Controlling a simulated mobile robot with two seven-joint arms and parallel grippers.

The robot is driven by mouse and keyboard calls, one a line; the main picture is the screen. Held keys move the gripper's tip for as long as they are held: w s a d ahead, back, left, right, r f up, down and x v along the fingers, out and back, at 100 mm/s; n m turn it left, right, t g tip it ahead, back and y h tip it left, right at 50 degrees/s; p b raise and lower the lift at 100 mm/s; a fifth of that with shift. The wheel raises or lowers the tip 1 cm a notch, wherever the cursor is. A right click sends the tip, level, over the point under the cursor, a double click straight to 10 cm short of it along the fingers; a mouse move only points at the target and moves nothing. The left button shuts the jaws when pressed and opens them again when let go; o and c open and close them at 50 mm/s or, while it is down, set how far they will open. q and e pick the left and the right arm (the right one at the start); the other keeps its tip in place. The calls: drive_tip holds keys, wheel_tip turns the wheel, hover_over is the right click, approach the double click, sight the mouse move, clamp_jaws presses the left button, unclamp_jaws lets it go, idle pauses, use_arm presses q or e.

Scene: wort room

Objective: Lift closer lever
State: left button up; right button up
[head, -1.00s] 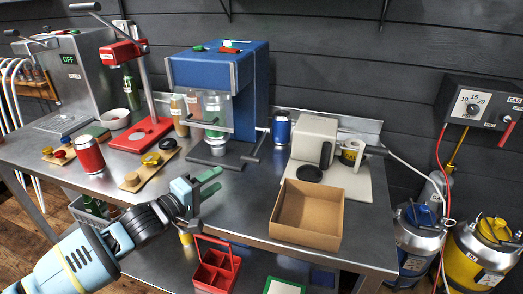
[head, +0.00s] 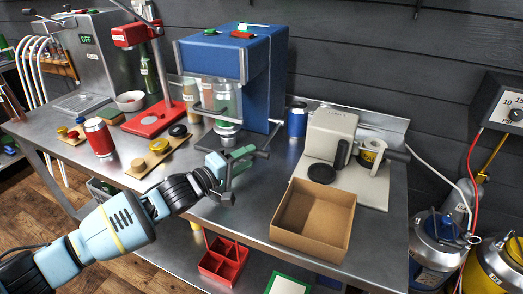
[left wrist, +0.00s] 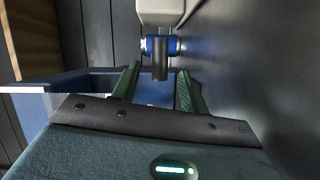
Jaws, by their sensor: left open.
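The blue closer (head: 262,70) stands at the back of the steel table, with a silver can (head: 227,132) in its front. Its grey lever (head: 272,136) sticks out low at its right front, its end close to my fingertips. My left gripper (head: 243,160) is open, with its green fingers pointing right at the lever end. In the left wrist view my fingers (left wrist: 157,88) stand apart, and a dark grey cylinder (left wrist: 160,66), apparently the lever's grip, lies between or just beyond their tips. I cannot tell whether they touch it. My right gripper is not in view.
A blue can (head: 297,119) stands right of the closer; it also shows in the left wrist view (left wrist: 152,45). An open cardboard box (head: 312,245) and a beige machine (head: 328,140) are at the right. A red press (head: 152,118) and red can (head: 99,138) are left.

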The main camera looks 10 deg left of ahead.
sight(253, 155)
use_arm(q)
drive_tip(key=shift+x, duration=2.95)
clamp_jaws()
